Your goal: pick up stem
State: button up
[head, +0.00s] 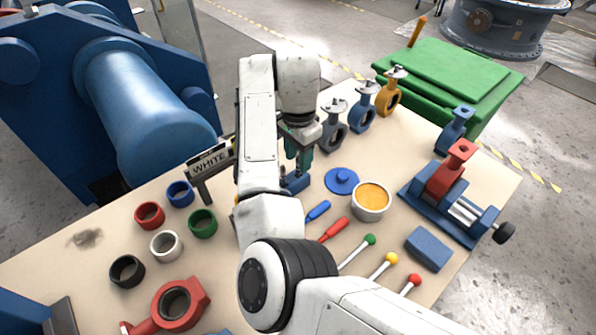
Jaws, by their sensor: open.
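Several thin metal rods with ball ends lie on the bench at the lower right and look like stems: a green-ended rod (357,253), a yellow-ended rod (381,267) and a red-ended rod (403,289). My gripper (298,167) points down near the bench's middle, behind and left of these rods. It is open, with a blue part (294,184) right below it. My arm hides part of that blue part, and I cannot tell whether the fingers touch it. The rods are apart from my gripper.
Grey, blue and orange valves (363,108) stand along the back edge. A red valve body sits in a blue vise (440,210) at right. A tin (371,201), blue disc (341,181), screwdrivers (333,229) and coloured rings (202,222) lie around. A WHITE sign (209,161) stands left.

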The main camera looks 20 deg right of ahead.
aim_at(298, 162)
jog(key=f, duration=0.4)
jog(key=shift+w, duration=0.2)
grip_shut()
